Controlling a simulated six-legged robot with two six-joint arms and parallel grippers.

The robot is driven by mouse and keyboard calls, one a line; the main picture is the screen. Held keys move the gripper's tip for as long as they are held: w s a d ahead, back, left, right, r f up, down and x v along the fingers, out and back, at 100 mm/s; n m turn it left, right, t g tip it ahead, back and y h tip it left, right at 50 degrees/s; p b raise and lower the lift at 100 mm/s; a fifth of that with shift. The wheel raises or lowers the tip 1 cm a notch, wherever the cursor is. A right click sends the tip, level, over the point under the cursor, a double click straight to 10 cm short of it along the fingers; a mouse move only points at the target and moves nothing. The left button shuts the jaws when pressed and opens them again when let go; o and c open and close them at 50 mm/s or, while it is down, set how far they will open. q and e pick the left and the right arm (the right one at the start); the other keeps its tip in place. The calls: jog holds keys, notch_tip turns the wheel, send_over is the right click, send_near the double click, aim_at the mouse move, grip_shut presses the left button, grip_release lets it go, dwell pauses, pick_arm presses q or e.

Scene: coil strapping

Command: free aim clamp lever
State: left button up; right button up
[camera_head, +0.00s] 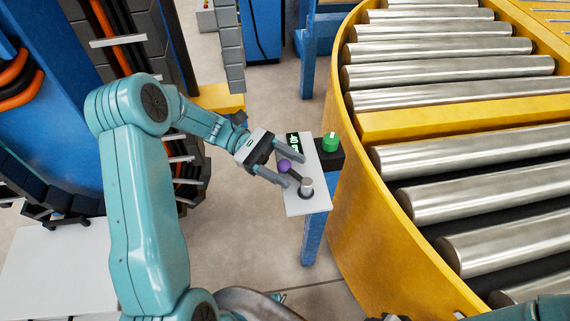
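The clamp lever (293,174) has a purple ball knob (284,166) and a dark arm that runs to a silver round pivot (306,185). It sits on a white panel (318,200) on a blue post. My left gripper (295,170) is open, with one finger on each side of the purple knob. A gap shows between the knob and the fingers, and I cannot tell whether either touches it. Of my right arm, only small parts show at the bottom edge; its fingers cannot be made out.
A small display (293,142) and a green knob (330,142) on a black box are beside the lever. A yellow-framed roller conveyor (440,180) curves along the right. Blue machinery with orange hoses (15,75) stands at the left. Bare floor shows below the panel.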

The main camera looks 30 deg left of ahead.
pick_arm(q)
jog(key=a+b, duration=0.1)
jog(key=a, duration=1.1)
